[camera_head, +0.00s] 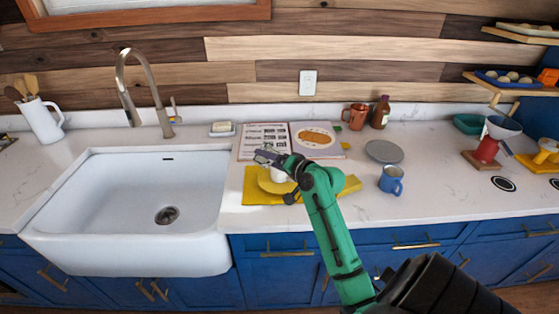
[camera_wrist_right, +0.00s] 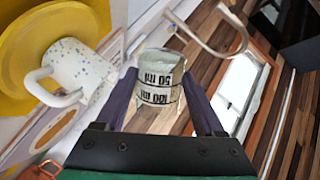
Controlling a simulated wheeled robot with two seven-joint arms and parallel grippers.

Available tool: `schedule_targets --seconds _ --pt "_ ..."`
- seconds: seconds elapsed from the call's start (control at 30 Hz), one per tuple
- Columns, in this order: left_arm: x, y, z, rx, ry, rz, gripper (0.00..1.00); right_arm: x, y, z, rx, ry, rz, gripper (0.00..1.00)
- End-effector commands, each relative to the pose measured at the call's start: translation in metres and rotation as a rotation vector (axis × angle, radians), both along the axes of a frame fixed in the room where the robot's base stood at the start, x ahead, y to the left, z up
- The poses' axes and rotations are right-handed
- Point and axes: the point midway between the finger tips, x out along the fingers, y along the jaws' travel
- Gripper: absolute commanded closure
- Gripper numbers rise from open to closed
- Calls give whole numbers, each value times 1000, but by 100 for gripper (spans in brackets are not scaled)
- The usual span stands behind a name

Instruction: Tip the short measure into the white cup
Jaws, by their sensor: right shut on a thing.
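My right gripper (camera_head: 270,158) is above the counter, just over the yellow plate. In the right wrist view its two fingers (camera_wrist_right: 158,100) are closed on the short measure (camera_wrist_right: 160,78), a small clear vessel with black 50 ml and 100 ml marks that read upside down there. A pale greenish area shows at its far end; I cannot tell its exact tilt. The white cup (camera_wrist_right: 82,68), speckled with blue and with a handle, stands on the yellow plate (camera_wrist_right: 28,38), beside and apart from the measure. In the head view the cup is partly hidden by my gripper. My left gripper is not in view.
The white sink (camera_head: 125,190) is to the left, with its tap (camera_head: 140,85) behind. An open book (camera_head: 265,137) lies behind the yellow mat (camera_head: 253,193). A blue mug (camera_head: 391,181), grey disc (camera_head: 384,151), copper mug (camera_head: 356,117) and bottle (camera_head: 380,113) stand to the right.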

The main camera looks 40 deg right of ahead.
Motion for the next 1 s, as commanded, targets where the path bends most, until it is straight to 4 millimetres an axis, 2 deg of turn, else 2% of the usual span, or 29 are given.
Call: schedule_targets --seconds 1.0 --pt "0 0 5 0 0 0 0 0 -1 3 107 19 1 93"
